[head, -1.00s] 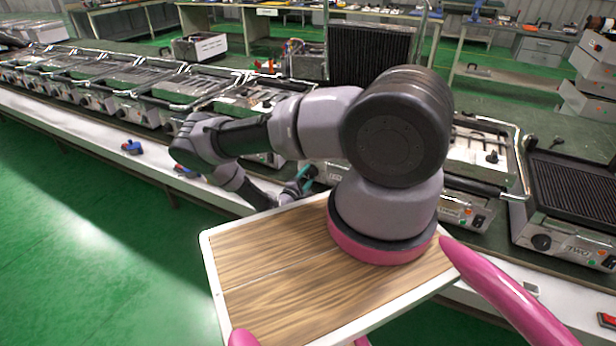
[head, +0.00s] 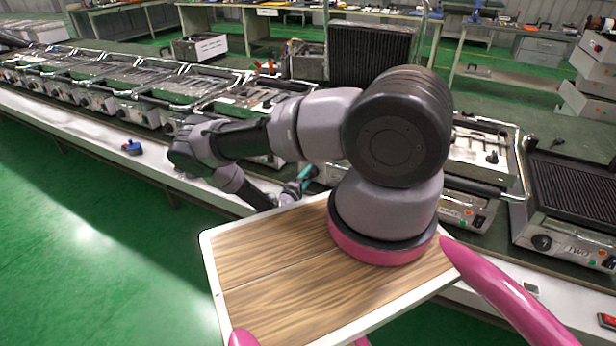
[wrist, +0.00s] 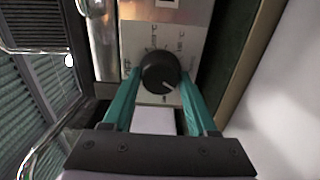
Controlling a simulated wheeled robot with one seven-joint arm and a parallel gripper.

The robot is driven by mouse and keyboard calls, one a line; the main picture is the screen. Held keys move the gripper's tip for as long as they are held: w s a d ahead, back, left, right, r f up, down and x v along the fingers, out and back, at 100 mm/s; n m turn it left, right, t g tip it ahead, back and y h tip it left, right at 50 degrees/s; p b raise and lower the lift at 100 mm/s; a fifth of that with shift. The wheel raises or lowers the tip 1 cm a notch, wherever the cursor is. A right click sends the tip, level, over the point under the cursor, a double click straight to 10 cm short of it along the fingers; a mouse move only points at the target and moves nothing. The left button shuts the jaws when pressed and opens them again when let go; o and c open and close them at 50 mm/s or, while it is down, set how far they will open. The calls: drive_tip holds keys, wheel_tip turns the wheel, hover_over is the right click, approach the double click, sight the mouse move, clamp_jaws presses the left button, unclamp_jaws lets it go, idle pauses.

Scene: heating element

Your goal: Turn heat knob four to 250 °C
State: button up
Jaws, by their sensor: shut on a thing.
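The heat knob (wrist: 160,73) is a round black knob with a pale pointer line, on a metal front panel (wrist: 190,42) with printed marks around it. In the wrist view the pointer aims toward the lower right. My gripper (wrist: 160,84) has teal fingers, one on each side of the knob, and is shut on it. In the head view my gripper (head: 300,184) reaches the row of grills, and my arm hides most of it and the knob. The panel's number and the temperature marks are too small to read.
A row of grills (head: 90,85) lines the long bench to the left. A grill labelled TWO (head: 575,250) stands at the right. A blue object (head: 132,147) lies on the bench's white front edge. The green floor (head: 80,250) in front is clear.

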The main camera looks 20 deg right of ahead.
drive_tip(key=shift+s+f, duration=0.1)
drive_tip(key=o, duration=1.4)
drive_tip(key=shift+c, duration=0.2)
drive_tip(key=shift+a, duration=0.15)
drive_tip(key=v, duration=1)
drive_tip(key=shift+s+a, duration=0.2)
drive_tip(key=shift+s, duration=0.05)
